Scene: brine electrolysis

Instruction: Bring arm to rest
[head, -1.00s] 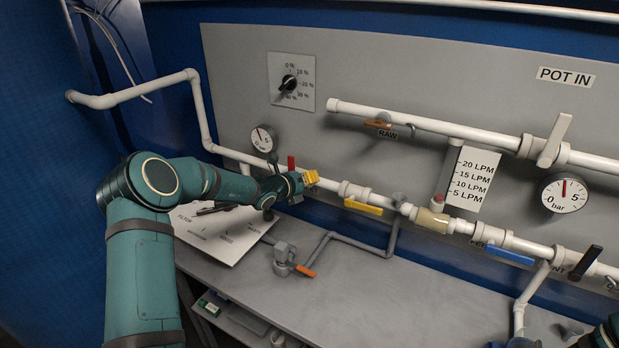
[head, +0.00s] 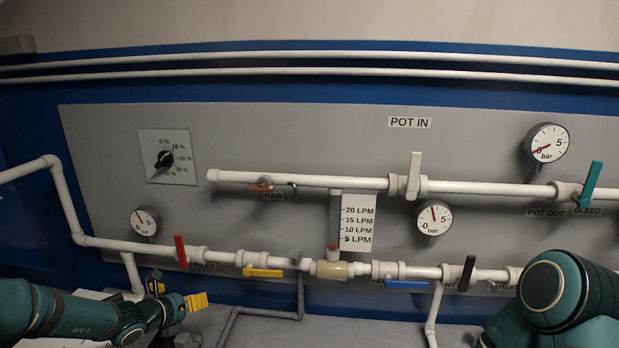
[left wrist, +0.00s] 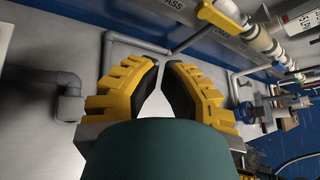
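My left arm enters at the lower left of the head view. Its left gripper (head: 178,292), with yellow-padded fingers, is below the left end of the lower white pipe, and it looks empty. A teal part of my right arm (head: 550,290) shows at the lower right of the head view. Its gripper is not visible.
The grey panel carries white pipes, gauges and valve handles: red (head: 181,252), yellow (head: 263,273), blue (head: 407,285), black (head: 467,273), white (head: 414,176) and green (head: 590,184). A black knob (head: 165,159) is at upper left. A grey bench (head: 330,333) lies below.

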